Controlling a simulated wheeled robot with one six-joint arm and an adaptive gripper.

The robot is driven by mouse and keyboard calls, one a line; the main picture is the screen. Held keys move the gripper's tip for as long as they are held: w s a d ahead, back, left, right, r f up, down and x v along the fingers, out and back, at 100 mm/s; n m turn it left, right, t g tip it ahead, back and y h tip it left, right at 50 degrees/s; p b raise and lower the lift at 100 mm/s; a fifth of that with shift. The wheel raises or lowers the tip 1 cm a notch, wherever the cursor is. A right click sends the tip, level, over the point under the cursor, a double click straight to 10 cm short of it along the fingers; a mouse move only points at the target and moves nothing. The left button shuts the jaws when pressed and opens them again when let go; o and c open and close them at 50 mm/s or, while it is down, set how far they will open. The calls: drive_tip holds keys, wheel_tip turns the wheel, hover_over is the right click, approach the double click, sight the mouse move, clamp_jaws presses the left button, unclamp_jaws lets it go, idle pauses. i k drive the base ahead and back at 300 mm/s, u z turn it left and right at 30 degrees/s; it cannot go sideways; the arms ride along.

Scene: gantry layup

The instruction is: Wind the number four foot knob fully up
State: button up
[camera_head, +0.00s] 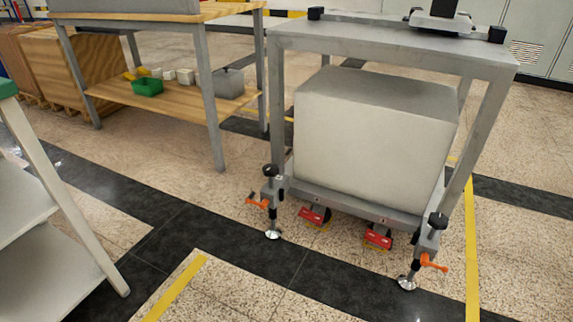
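A grey metal frame table (393,48) shows two levelling feet at its near lower corners. The left foot has a black knob (270,170) on top, an orange handle (257,203) at its side and a round silver pad (272,234) below. The right foot has a black knob (438,220), an orange handle (433,263) and a silver pad (406,283). Both pads appear at or very near the floor. I cannot read any number telling which foot is number four. Feet at the rear are hidden. My gripper is not in view.
A large pale block (370,135) sits inside the frame. Two red pieces, left (315,214) and right (378,237), stick out under its lower rail. A workbench (213,110) with a green bin (147,87) stands back left; a grey shelf unit (45,235) stands left. The front floor is clear.

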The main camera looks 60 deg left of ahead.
sight(270, 170)
drive_tip(key=u, duration=0.4)
drive_tip(key=i, duration=0.75)
drive_tip(key=u, duration=1.1)
drive_tip(key=i, duration=0.4)
drive_tip(key=u, duration=0.45)
